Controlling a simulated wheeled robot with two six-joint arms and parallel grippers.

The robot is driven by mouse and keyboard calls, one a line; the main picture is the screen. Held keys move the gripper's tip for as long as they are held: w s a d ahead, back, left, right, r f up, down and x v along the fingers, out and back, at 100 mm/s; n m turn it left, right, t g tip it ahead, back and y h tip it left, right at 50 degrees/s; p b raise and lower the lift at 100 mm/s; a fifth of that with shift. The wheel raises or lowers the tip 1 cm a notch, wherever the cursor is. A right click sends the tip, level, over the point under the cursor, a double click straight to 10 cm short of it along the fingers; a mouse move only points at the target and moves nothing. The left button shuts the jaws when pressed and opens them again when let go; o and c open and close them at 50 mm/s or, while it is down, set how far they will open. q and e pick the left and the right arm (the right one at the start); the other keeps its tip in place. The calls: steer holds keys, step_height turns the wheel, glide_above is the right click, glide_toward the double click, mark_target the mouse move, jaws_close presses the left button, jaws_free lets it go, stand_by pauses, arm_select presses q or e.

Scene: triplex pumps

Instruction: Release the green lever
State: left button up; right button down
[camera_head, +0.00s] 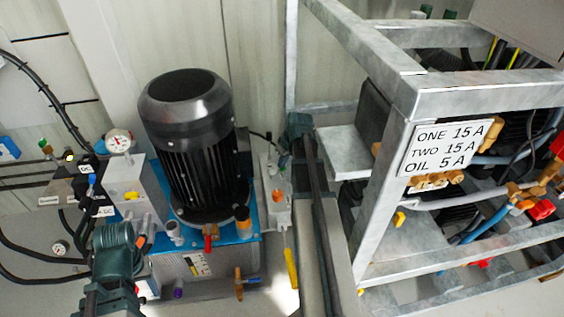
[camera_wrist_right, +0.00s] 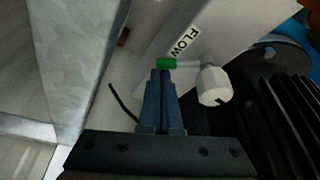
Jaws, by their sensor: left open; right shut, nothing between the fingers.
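In the right wrist view, a small green piece (camera_wrist_right: 166,63), which looks like the green lever, shows just beyond my right gripper's tips. My right gripper (camera_wrist_right: 162,72) has its blue fingers together, with nothing between them. The fingertips appear to meet or overlap the lower edge of the green piece; whether they touch it, I cannot tell. A FLOW label (camera_wrist_right: 181,44) is on the pale panel beside it. In the head view, my right arm hides the area around this gripper. My left arm enters at the lower left, but its jaws do not show.
A black finned motor (camera_head: 187,145) stands on a blue pump base (camera_head: 243,238), left of my right arm. A grey metal frame (camera_head: 385,215) with a white sign (camera_head: 446,148) is close on the right. A white knob (camera_wrist_right: 212,86) sits right of the fingers.

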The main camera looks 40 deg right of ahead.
steer(key=shift+s+m, duration=0.15)
steer(key=shift+m, duration=0.15)
steer(key=m, duration=0.1)
steer(key=s+m+h, duration=0.1)
steer(key=m, duration=0.1)
steer(key=shift+s, duration=0.3)
steer(key=s+m, duration=0.1)
steer(key=m, duration=0.1)
steer(key=s+a+m+g+h, duration=0.1)
steer(key=m, duration=0.1)
steer(key=s+m+h, duration=0.1)
steer(key=m, duration=0.1)
steer(key=shift+s+a+m+g, duration=0.25)
steer(key=shift+a+m+g, duration=0.05)
steer(key=shift+a, duration=0.1)
steer(key=shift+s+a, duration=0.1)
steer(key=shift+a, duration=0.05)
stand_by(0.4)
steer(key=p+v, duration=1.3)
steer(key=v, duration=0.1)
